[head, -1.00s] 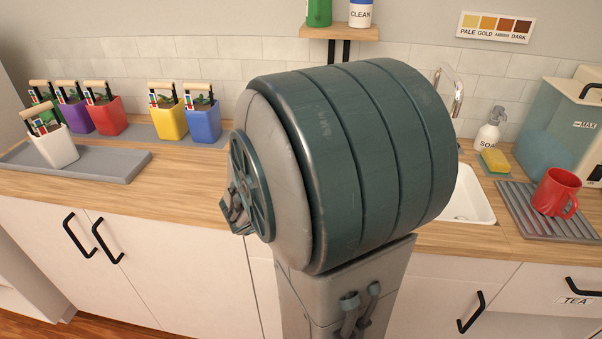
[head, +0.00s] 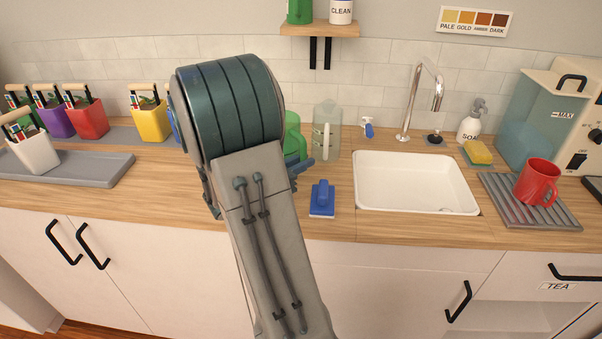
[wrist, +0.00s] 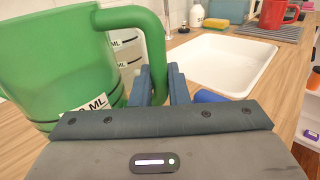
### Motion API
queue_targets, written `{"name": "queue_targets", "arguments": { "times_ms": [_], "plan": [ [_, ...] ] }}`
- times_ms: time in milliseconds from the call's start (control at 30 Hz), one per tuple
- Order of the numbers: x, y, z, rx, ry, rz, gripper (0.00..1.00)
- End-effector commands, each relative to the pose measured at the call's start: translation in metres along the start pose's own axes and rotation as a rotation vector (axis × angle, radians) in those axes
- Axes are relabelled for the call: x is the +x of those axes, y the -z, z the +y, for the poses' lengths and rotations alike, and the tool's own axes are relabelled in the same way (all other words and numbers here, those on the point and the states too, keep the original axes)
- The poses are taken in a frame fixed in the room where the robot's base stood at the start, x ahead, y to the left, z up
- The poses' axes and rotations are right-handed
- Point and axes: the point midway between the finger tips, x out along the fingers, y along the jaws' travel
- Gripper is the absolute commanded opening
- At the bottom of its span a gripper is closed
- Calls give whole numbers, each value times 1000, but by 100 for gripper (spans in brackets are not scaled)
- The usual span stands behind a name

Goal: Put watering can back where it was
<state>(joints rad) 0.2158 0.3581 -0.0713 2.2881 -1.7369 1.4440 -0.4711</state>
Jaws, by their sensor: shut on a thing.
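The green watering can (wrist: 65,65) fills the left of the wrist view, upright, with a white ML label low on its side. In the head view only part of the can (head: 293,134) shows past my arm, near the back of the counter. My gripper (wrist: 160,85) is shut on the can's handle (wrist: 156,45). The can's base is hidden, so I cannot tell whether it touches the counter.
A clear measuring jug (head: 326,130) stands just right of the can. A blue scrubber (head: 322,198) lies in front, left of the white sink (head: 415,180). Several coloured planters, including a yellow one (head: 150,121), stand left. A shelf (head: 320,30) hangs above.

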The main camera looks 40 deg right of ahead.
Motion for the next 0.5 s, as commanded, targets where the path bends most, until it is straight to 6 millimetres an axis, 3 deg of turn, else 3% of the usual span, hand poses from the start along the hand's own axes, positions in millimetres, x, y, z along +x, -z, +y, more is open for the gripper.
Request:
{"name": "queue_targets", "arguments": {
  "times_ms": [200, 500],
  "plan": [
    [1, 28, -1, 0, 1, -2, 0],
    [0, 32, -1, 2, 0, -2, 0]
  ]
}}
